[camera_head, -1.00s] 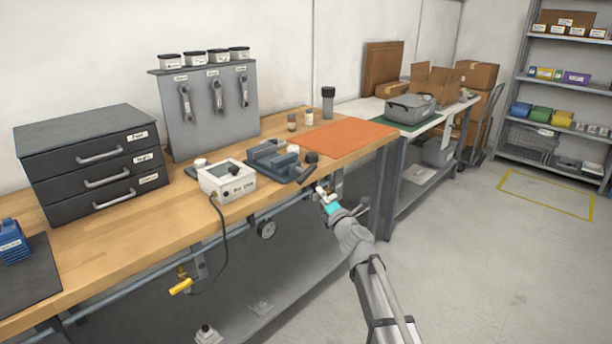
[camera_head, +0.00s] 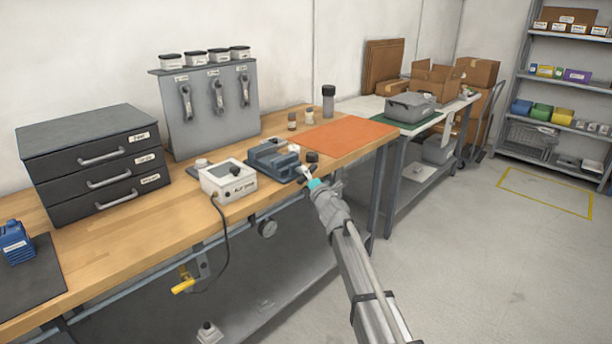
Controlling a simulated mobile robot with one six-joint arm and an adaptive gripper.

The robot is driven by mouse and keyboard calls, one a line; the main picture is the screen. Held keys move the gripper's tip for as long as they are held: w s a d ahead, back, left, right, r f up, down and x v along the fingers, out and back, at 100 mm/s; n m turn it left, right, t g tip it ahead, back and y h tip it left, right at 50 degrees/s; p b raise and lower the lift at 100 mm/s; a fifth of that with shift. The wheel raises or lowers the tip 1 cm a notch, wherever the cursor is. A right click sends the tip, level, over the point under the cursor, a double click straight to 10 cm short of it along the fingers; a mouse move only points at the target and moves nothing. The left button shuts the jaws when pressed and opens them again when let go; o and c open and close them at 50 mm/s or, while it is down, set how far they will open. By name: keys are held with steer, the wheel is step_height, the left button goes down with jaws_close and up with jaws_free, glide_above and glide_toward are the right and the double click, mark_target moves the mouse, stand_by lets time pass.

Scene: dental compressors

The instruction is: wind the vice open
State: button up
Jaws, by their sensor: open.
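The blue-grey vice (camera_head: 268,156) sits on the wooden workbench near its front edge. Its jaws and screw side face right and forward. My gripper (camera_head: 306,172) is at the front edge of the bench, just right of the vice, at its handle end. The gripper is small in this view and open. The vice handle is mostly hidden behind the gripper and arm. I cannot tell whether the fingers touch the handle or stand around it.
A white control box (camera_head: 228,184) with a black cable stands left of the vice. An orange mat (camera_head: 345,138) lies to the right, with small bottles (camera_head: 292,121) behind. A black drawer cabinet (camera_head: 95,165) stands at the left. Floor right of the bench is clear.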

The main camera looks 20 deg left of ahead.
jaws_close()
stand_by(0.4)
steer(key=shift+n+b, duration=0.3)
steer(key=shift+n, duration=0.1)
